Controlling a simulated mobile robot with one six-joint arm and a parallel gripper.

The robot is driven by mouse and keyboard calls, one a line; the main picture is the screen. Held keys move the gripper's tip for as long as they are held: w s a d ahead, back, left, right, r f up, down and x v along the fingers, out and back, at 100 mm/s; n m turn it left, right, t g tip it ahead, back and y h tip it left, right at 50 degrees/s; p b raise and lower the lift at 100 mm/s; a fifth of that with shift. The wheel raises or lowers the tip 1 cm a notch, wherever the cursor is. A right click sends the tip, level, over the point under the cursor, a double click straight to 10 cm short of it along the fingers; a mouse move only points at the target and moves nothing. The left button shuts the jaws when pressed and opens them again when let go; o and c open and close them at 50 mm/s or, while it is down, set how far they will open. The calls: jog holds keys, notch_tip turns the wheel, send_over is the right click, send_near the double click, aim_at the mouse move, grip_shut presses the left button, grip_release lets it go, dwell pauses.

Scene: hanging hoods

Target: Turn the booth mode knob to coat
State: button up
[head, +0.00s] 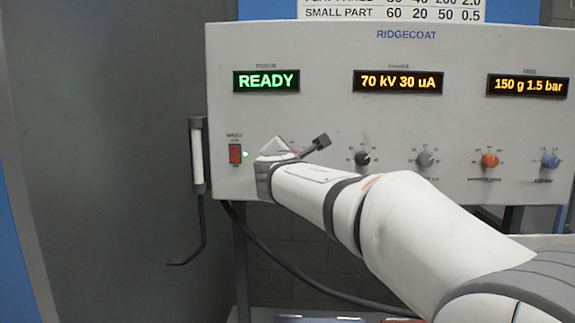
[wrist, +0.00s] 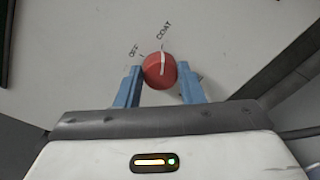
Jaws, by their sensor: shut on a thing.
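The booth mode knob (wrist: 153,73) is red with a white pointer line, in the middle of the wrist view. The pointer aims up toward the COAT label (wrist: 164,30); the OFF label (wrist: 133,50) is to its left. My gripper (wrist: 161,76) has its blue fingers on both sides of the knob and is shut on it. In the head view my wrist covers most of the knob and the fingers.
The RIDGECOAT panel (head: 330,110) shows READY, 70 kV 30 uA and 150 g 1.5 bar. Black (head: 362,158), grey (head: 425,159), orange (head: 489,160) and blue (head: 550,160) knobs are to the right.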

dwell(0.4)
jog(key=o, duration=1)
jog(key=s, duration=0.7)
jog(key=shift+s+a+r, duration=0.2)
jog(key=shift+s+a, duration=0.05)
jog(key=shift+s, duration=0.15)
